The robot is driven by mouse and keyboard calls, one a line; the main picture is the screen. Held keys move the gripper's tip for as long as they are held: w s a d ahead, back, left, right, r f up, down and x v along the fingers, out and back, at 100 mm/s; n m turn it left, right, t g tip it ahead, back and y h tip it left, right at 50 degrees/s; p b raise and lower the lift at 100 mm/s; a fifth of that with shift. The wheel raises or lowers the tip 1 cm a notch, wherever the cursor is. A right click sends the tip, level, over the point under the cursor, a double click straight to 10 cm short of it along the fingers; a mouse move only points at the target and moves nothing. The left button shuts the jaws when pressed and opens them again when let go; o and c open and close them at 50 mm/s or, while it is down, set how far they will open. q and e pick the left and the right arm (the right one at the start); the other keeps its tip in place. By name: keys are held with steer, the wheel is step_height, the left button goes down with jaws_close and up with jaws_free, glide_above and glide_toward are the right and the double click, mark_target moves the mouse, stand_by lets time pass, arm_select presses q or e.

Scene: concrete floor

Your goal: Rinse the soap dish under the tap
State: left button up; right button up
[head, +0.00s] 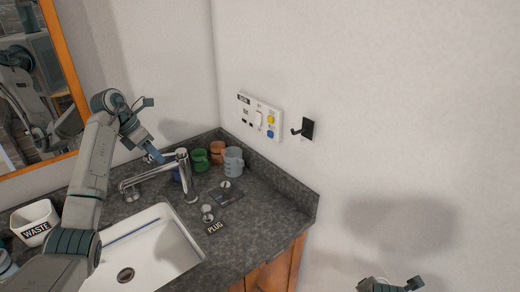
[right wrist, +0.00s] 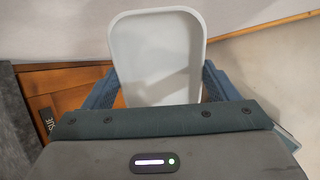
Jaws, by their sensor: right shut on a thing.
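The soap dish (right wrist: 157,55), a pale grey shallow rectangular tray with rounded corners, is between the fingers of my right gripper (right wrist: 158,88) in the right wrist view. That gripper is shut on it. In the head view only a part of my right arm shows at the bottom right edge, and the dish is out of sight. The chrome tap (head: 155,174) stands behind the white sink (head: 183,240). My left gripper (head: 156,155) is just above and behind the tap, its blue finger pointing down toward it. Contact and jaw opening are unclear.
A white WASTE bin (head: 36,222) stands left on the dark counter (head: 272,207). Several mugs, including a green one (head: 200,160) and a grey one (head: 233,161), stand behind the tap. A plug (head: 207,213) lies right of the sink. A black hook (head: 306,129) is on the wall.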

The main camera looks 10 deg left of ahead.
arm_select(q)
steer(key=shift+s, duration=0.1)
arm_select(e)
steer(key=shift+r, duration=0.1)
arm_select(q)
steer(key=shift+c, duration=1.1)
arm_select(e)
steer(key=shift+s, duration=0.1)
arm_select(q)
steer(key=c, duration=0.3)
jaws_close()
steer(key=p, duration=0.2)
steer(key=r+p, duration=0.1)
steer(key=p, duration=0.1)
steer(key=shift+w+d+g+y+p, duration=0.1)
steer(key=shift+w+g+y+p, duration=0.1)
steer(key=shift+g+y+p, duration=0.15)
arm_select(e)
step_height(320, 180, up, 4)
steer(key=shift+r, duration=0.5)
arm_select(q)
steer(key=shift+f+p, duration=0.15)
steer(key=shift+p, duration=0.15)
